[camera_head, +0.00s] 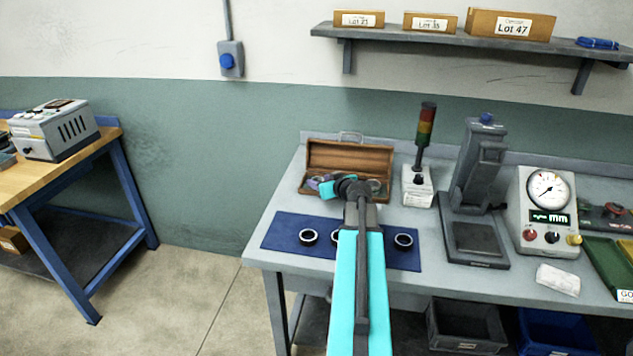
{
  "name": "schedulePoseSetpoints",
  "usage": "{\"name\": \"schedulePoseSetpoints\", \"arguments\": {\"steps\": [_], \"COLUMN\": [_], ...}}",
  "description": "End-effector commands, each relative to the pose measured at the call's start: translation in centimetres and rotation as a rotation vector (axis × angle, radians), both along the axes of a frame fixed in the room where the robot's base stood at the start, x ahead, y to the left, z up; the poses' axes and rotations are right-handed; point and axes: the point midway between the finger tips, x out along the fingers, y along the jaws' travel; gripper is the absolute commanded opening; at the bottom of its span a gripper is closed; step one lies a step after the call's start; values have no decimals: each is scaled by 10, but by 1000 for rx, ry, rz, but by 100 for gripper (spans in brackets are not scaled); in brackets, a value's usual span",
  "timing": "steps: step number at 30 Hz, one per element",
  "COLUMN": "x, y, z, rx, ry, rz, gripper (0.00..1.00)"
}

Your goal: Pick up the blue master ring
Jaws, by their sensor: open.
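An open wooden case (376,157) stands at the back of the grey workbench (272,250), its lid raised. Small ring-like items sit inside; my gripper and wrist cover part of the case, and I cannot make out a blue ring there. My gripper (328,186) is over the left front part of the case, its jaws open; they are too small to show in detail. Dark rings with pale edges lie on a dark blue mat (283,230): one at left (308,237), one at right (403,241), and one partly hidden by my arm.
Right of the case stand a signal lamp (420,175), a grey press-like stand (474,240) and a dial gauge (546,215). A white cloth (558,280) and green tray (606,262) lie at right. A shelf (400,36) holds boxes and a flat blue item (597,43).

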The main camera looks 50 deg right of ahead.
Motion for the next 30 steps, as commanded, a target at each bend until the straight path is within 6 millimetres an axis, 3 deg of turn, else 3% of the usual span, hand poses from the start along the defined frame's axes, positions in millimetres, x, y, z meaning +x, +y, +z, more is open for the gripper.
{"name": "schedulePoseSetpoints", "arguments": {"steps": [20, 26, 30], "x": [4, 4, 4], "y": [-1, -1, -1], "z": [-2, -2, -2], "rx": [0, 0, 0], "ry": [0, 0, -1], "rz": [0, 0, 0], "gripper": [46, 14, 13]}}
